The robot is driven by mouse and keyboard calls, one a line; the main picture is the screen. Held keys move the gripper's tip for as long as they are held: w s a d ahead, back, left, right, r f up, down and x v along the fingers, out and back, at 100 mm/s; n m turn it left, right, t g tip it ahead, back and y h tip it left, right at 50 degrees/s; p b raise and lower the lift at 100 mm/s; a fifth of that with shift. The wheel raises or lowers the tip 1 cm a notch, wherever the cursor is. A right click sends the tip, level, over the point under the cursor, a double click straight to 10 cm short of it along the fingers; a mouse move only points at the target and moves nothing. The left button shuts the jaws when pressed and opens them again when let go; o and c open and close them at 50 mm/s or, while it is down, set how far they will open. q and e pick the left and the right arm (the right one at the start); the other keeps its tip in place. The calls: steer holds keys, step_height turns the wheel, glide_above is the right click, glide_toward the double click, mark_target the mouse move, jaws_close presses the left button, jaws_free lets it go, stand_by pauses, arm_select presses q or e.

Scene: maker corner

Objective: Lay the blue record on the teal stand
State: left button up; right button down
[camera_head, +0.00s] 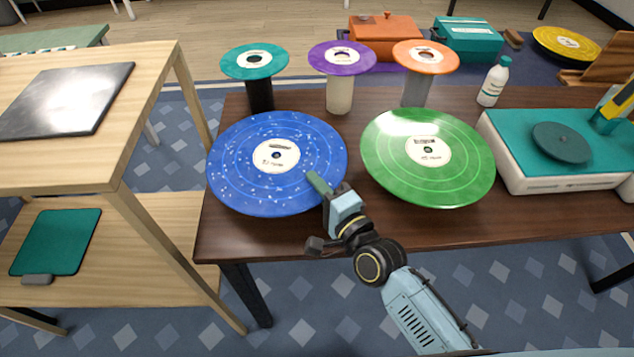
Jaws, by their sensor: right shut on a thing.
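The blue record (235,165), speckled white with a cream label, is roughly flat at the left front of the dark table. My right gripper (319,184) is shut on its right front rim. Whether the record is clear of the tabletop is hard to tell. A stand with a teal round top (236,64) and a black post stands upright behind the blue record, apart from it. A pale label with a dark centre shows on its top. My left gripper is not in view.
A green record (387,165) lies right of my right gripper. Purple-topped (322,57) and orange-topped (410,66) stands, a white bottle (492,84) and a teal-topped turntable (505,135) are on the dark table (330,230). A wooden shelf unit (150,100) stands left.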

steer(key=shift+f, duration=0.15)
steer(key=c, duration=1.9)
jaws_free()
steer(key=shift+p+v, duration=0.85)
steer(key=shift+v, duration=2)
steer(key=shift+p+v, duration=0.5)
steer(key=shift+v, duration=2.1)
